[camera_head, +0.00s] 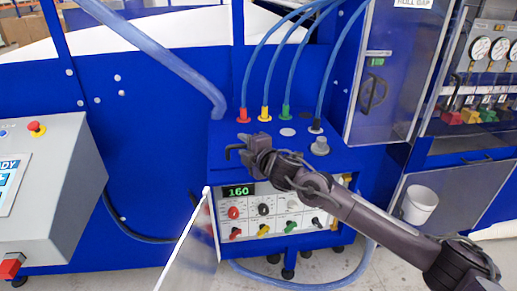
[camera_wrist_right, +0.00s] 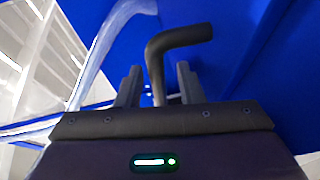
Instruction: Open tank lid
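The blue tank top (camera_head: 225,130) is at the centre of the head view and lies flat. I cannot tell the edges of its lid apart from it. A black bent handle (camera_head: 231,151) shows at its left front. My right gripper (camera_head: 243,148) is at this handle, its arm reaching in from the lower right. In the right wrist view, the handle (camera_wrist_right: 160,55) rises between the two fingers of the gripper (camera_wrist_right: 157,88), with gaps on both sides. The gripper looks open around it. My left gripper is not in view.
Several blue hoses rise from coloured fittings (camera_head: 264,113) behind the gripper. A control panel (camera_head: 265,215) with a "160" display is below, its white door (camera_head: 190,250) swung open. A grey console (camera_head: 50,190) stands left and a white bucket (camera_head: 419,204) right.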

